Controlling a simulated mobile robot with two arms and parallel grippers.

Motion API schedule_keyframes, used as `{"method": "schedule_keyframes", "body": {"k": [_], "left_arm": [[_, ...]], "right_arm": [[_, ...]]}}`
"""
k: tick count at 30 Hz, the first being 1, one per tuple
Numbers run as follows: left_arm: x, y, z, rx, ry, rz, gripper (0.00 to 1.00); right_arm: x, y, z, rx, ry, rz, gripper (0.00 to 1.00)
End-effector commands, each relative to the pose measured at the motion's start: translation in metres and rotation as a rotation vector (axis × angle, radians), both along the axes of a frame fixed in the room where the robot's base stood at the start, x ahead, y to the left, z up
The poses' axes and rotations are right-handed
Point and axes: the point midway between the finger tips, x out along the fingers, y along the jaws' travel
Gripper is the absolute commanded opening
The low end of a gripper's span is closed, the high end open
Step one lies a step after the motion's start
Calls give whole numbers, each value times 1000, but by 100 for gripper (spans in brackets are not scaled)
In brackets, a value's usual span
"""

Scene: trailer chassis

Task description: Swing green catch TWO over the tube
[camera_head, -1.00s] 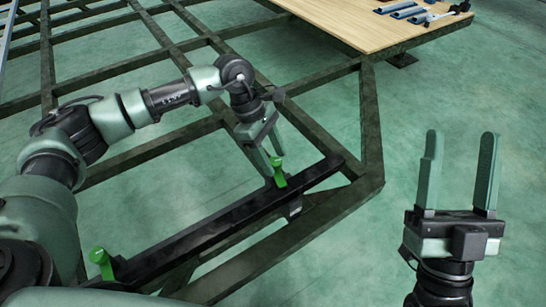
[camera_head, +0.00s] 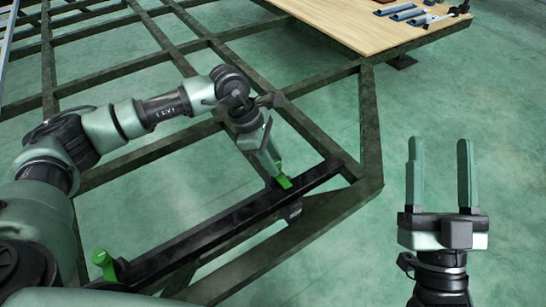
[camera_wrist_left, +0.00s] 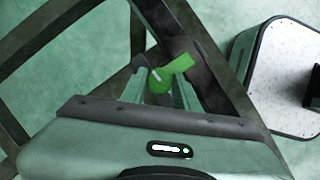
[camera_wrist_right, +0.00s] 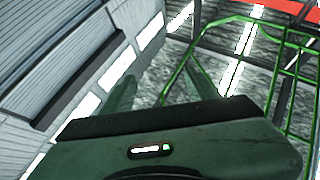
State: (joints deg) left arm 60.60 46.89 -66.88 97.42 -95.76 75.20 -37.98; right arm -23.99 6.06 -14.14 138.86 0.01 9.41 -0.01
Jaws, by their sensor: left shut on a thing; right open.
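A green catch (camera_head: 285,182) sits near the far end of the black tube (camera_head: 215,226) on the trailer frame. My left gripper (camera_head: 275,169) is shut on this catch, which leans to the right in the head view. The catch also shows between the fingers in the left wrist view (camera_wrist_left: 160,84). A second green catch (camera_head: 103,262) stands up near the near-left end of the tube. I cannot read which catch is numbered two. My right gripper (camera_head: 441,172) is open, empty and pointing up, well right of the tube.
The dark trailer frame (camera_head: 371,120) runs around the tube, with open gaps over the green floor. A wooden deck (camera_head: 350,22) at the back holds several blue and metal parts (camera_head: 408,14). The floor around my right gripper is clear.

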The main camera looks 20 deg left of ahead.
Motion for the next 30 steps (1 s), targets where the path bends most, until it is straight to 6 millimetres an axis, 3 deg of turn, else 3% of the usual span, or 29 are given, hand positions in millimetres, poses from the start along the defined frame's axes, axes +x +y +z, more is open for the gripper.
{"method": "schedule_keyframes", "body": {"k": [8,9,11,23,30], "left_arm": [[0,0,0,-1,0,11,0],[1,0,0,-1,0,11,36],[1,0,0,-1,0,11,51],[0,2,5,-1,-1,9,51],[-1,14,37,-1,-3,10,51]], "right_arm": [[1,0,-1,-3,7,-1,58],[1,0,-1,-3,7,-1,58],[1,0,-1,-2,6,-1,58],[2,0,-2,-6,19,0,58],[20,-1,-36,-64,225,-13,58]]}}
